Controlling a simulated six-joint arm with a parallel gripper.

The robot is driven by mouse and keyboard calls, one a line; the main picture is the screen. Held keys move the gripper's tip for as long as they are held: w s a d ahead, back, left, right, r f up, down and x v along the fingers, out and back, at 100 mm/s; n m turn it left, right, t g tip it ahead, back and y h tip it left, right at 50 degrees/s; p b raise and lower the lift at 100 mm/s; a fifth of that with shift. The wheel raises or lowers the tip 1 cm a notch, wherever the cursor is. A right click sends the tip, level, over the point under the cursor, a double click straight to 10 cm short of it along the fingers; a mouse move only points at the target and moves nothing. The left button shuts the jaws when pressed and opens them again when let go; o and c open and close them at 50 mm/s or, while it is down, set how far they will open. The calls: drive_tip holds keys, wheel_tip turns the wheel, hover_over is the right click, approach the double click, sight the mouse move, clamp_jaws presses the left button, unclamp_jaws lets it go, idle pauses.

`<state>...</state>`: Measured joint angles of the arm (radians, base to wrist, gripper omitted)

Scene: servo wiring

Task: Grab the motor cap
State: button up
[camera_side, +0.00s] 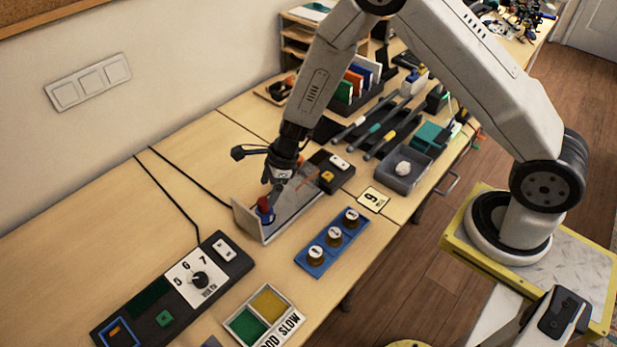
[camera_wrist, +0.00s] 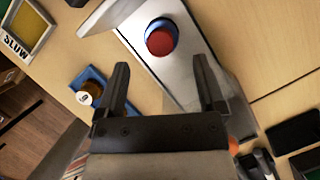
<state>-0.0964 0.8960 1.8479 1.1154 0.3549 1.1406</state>
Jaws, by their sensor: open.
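A round part with a red top and a blue ring (camera_wrist: 160,40) stands upright on a light grey plate with a raised wall (camera_wrist: 110,14). It also shows in the side view (camera_side: 264,213), just below my gripper (camera_side: 276,188). I cannot tell for sure whether this part is the motor cap. My gripper's two dark fingers (camera_wrist: 163,82) are apart and empty. In the wrist view the red-topped part lies beyond the fingertips, roughly centred between them. In the side view a blue tray (camera_side: 314,266) holds three brass-coloured round pieces with white tops, to the right of the plate.
A see-through panel (camera_side: 292,208) stands along the plate near my gripper. A black control panel with a dial (camera_side: 160,312) lies at front left. A "9" card (camera_side: 372,199) and a grey bin (camera_side: 411,177) lie to the right. Bare table is at the left.

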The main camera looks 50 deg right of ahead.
sight(263, 201)
drive_tip(key=shift+f, duration=0.15)
drive_tip(key=shift+x, duration=2.5)
clamp_jaws()
drive_tip(key=shift+r, duration=0.25)
